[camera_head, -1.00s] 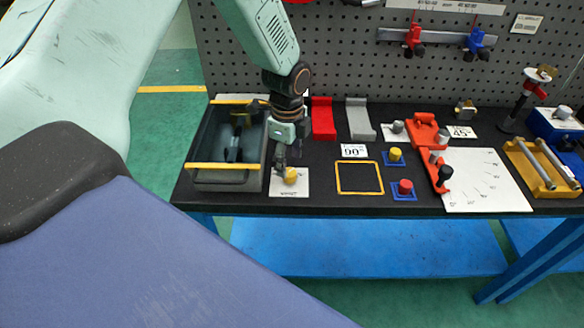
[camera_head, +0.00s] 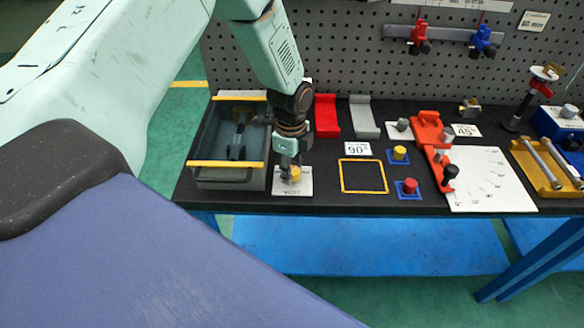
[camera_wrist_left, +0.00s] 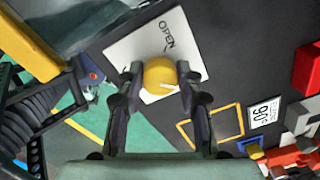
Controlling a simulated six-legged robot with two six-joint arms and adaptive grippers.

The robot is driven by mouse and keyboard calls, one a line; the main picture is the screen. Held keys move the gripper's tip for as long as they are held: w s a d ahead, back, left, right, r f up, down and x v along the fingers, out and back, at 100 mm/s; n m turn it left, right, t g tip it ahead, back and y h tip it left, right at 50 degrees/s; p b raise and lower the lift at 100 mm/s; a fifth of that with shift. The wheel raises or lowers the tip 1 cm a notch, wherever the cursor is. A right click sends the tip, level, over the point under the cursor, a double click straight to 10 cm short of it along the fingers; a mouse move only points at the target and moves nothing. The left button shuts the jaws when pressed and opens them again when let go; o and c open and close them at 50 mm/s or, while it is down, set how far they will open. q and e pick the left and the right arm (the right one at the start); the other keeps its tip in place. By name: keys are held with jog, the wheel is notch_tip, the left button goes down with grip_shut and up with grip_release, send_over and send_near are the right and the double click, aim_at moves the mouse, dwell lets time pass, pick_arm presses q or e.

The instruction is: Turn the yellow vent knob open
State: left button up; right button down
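The yellow vent knob (camera_head: 295,175) stands on a white plate (camera_head: 292,190) at the table's front edge, right of the grey bin. In the left wrist view the knob (camera_wrist_left: 159,74) shows a white pointer mark low on it, and the plate (camera_wrist_left: 124,45) reads "OPEN" beyond it. My left gripper (camera_head: 290,172) reaches down over the knob. In the left wrist view its fingers (camera_wrist_left: 159,72) stand on either side of the knob, open, with a small gap visible at each side. My right gripper is in neither view.
A grey bin with yellow rims (camera_head: 228,176) holds dark items left of the knob. A yellow square outline (camera_head: 342,176) and a "90" card (camera_head: 358,148) lie to the right. Red (camera_head: 326,116) and grey (camera_head: 363,117) holders stand behind, before a pegboard (camera_head: 340,50).

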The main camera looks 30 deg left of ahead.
pick_arm(q)
jog(key=shift+d+r, duration=0.1)
jog(key=shift+r, duration=0.05)
jog(key=shift+c, duration=2.7)
jog(key=shift+n, duration=0.4)
jog(key=shift+r+n+p, duration=0.1)
jog(key=shift+n+p, duration=0.6)
jog(key=shift+n, duration=0.3)
jog(key=n+p, duration=0.1)
jog(key=n, duration=0.3)
jog(key=shift+n+p, duration=0.3)
jog(key=shift+p, duration=0.1)
jog(key=n+p, duration=0.1)
jog(key=n, duration=0.4)
jog(key=shift+w+p, duration=0.1)
jog(key=shift+p, duration=0.3)
jog(key=n+p, duration=0.1)
jog(key=n, duration=0.4)
jog(key=shift+w, duration=0.1)
jog(key=shift+n, duration=0.5)
